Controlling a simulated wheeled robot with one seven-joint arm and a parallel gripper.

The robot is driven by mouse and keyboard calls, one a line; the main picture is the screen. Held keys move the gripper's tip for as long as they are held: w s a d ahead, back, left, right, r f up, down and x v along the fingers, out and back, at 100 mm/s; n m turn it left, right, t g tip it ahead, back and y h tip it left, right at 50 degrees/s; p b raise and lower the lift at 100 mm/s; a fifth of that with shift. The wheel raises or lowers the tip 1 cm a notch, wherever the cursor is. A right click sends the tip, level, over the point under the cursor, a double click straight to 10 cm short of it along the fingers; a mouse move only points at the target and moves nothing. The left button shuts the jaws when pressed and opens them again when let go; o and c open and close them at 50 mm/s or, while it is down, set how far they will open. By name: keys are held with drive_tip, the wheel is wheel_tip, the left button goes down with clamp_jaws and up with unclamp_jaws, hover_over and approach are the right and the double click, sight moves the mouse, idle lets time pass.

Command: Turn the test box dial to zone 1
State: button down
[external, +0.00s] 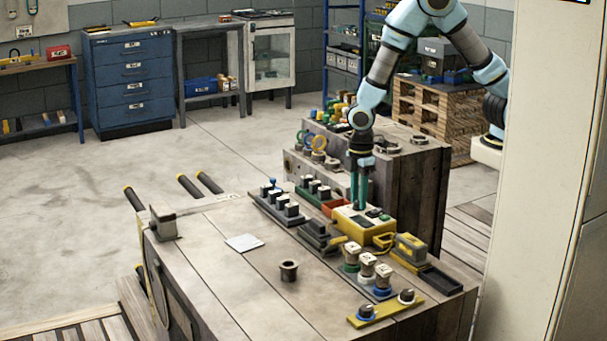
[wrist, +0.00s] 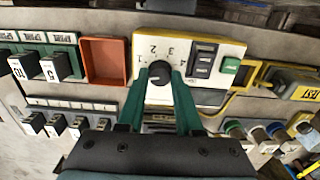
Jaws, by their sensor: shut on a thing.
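The test box (external: 349,224) is yellow with a pale top face, standing on the workbench in the external view. In the wrist view its white panel (wrist: 205,35) carries a round dark dial (wrist: 159,70) with the numbers 1 to 4 printed around it, seen upside down. My gripper (external: 358,206) points straight down onto the box. In the wrist view its two green fingers (wrist: 160,80) are shut on the dial, one on each side. I cannot tell clearly which number the dial's pointer faces. The fingers hide part of the panel's lower edge.
An orange-red tray (wrist: 103,60) lies left of the test box in the wrist view. Labelled blocks stand farther left. A yellow box (external: 411,248) and several coloured-base knobs (external: 367,264) stand close to the right. A small dark cup (external: 289,270) and white card (external: 244,243) lie on otherwise clear bench.

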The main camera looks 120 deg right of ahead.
drive_tip(key=shift+m, duration=0.4)
drive_tip(key=m+p, duration=0.1)
drive_tip(key=m, duration=0.2)
drive_tip(key=shift+r+p, duration=0.1)
drive_tip(key=shift+p, duration=0.2)
drive_tip(key=shift+m+p, duration=0.55)
drive_tip(key=shift+m, duration=1.45)
drive_tip(key=c, duration=0.6)
unclamp_jaws()
wheel_tip(320, 180, up, 11)
drive_tip(key=shift+f+b, duration=0.15)
drive_tip(key=shift+b, duration=0.3)
